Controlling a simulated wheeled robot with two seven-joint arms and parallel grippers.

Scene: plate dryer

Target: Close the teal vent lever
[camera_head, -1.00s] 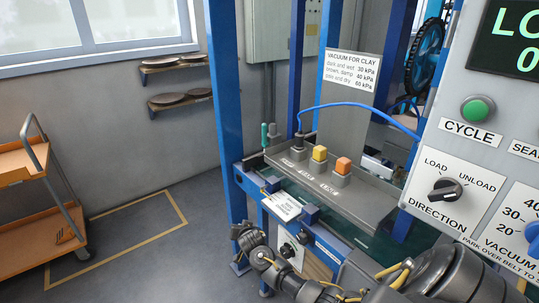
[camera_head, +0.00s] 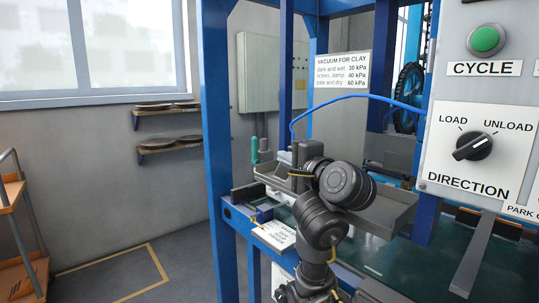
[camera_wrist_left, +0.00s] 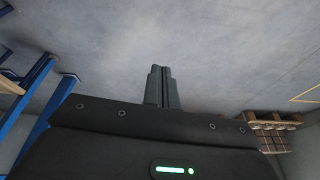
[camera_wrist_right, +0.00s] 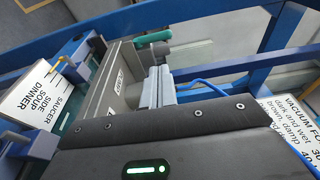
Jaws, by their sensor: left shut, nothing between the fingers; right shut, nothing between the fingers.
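The teal vent lever (camera_head: 254,150) stands upright at the left end of the grey tray on the blue frame. In the right wrist view the teal lever (camera_wrist_right: 152,38) lies just beyond my right fingertips; I cannot tell whether they touch it. My right gripper (camera_wrist_right: 160,75) is shut and empty, above the tray. In the head view my right gripper (camera_head: 285,157) is partly hidden by my own forearm, to the right of the lever. My left gripper (camera_wrist_left: 161,75) is shut and empty over bare grey floor, and is outside the head view.
A grey tray (camera_head: 390,212) holds fittings, mostly hidden behind my arm. A blue hose (camera_head: 345,97) arcs above it. A blue post (camera_head: 219,130) stands left of the lever. The control panel (camera_head: 480,130) is at the right. A vacuum sign (camera_head: 341,70) hangs behind.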

